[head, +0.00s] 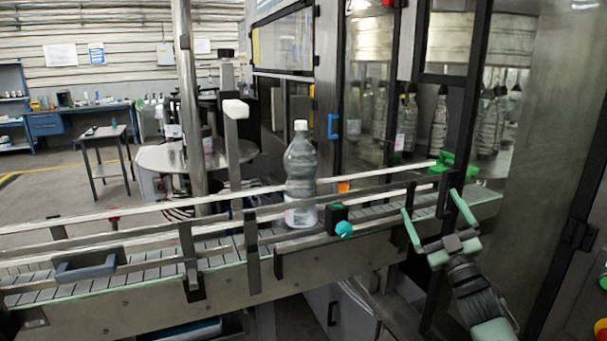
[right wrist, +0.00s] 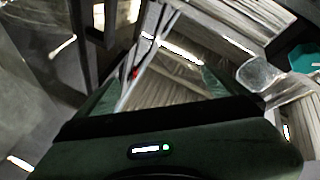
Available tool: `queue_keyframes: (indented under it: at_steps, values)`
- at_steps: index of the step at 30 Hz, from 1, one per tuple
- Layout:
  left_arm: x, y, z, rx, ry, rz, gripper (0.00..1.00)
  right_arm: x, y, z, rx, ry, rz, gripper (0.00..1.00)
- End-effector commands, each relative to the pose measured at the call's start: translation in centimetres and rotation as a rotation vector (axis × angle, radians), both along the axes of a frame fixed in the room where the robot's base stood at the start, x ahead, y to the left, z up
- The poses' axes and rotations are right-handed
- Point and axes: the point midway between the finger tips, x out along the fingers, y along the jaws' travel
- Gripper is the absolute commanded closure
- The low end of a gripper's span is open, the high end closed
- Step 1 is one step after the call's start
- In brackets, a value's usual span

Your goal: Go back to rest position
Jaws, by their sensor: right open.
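My right gripper (head: 437,220) is open and empty, with its two green fingers spread and pointing up, at the right end of the conveyor in the head view. Its fingers (right wrist: 160,95) also show in the right wrist view, apart with nothing between them. A clear plastic bottle with a white cap (head: 300,178) stands upright on the conveyor (head: 120,302), well to the left of the gripper and apart from it. My left gripper does not show.
Guide rails (head: 120,213) run along the conveyor. A teal knob (head: 344,229) sticks out on its near side. A machine cabinet with glass doors (head: 365,110) stands behind, and a metal panel (head: 545,150) is close on the right. Open floor (head: 50,188) lies at the far left.

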Motion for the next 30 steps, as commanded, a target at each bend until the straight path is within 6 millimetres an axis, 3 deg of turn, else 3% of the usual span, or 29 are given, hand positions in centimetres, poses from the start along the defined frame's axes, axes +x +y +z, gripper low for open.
queue_keyframes:
  at_steps: [3, 8, 16, 20, 23, 30]
  values:
    - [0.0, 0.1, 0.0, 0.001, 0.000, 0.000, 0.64, 2.0, -3.2, -3.5, 0.074, 0.180, -0.120, 0.00]
    - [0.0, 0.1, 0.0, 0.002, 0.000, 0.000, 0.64, 3.3, -5.5, -9.0, 0.135, 0.428, -0.214, 0.00]
    - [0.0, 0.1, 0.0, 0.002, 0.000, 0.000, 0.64, 0.9, -4.6, -24.2, 0.145, 0.670, -0.229, 0.00]
    - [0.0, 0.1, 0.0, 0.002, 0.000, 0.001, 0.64, -2.0, -3.9, -32.8, 0.150, 0.810, -0.237, 0.00]
    - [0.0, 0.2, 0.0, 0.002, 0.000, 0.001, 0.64, -5.3, -3.2, -39.7, 0.153, 0.926, -0.245, 0.00]
    - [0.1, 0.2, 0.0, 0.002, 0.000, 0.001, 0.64, -16.0, -1.3, -54.6, 0.154, 1.200, -0.262, 0.00]
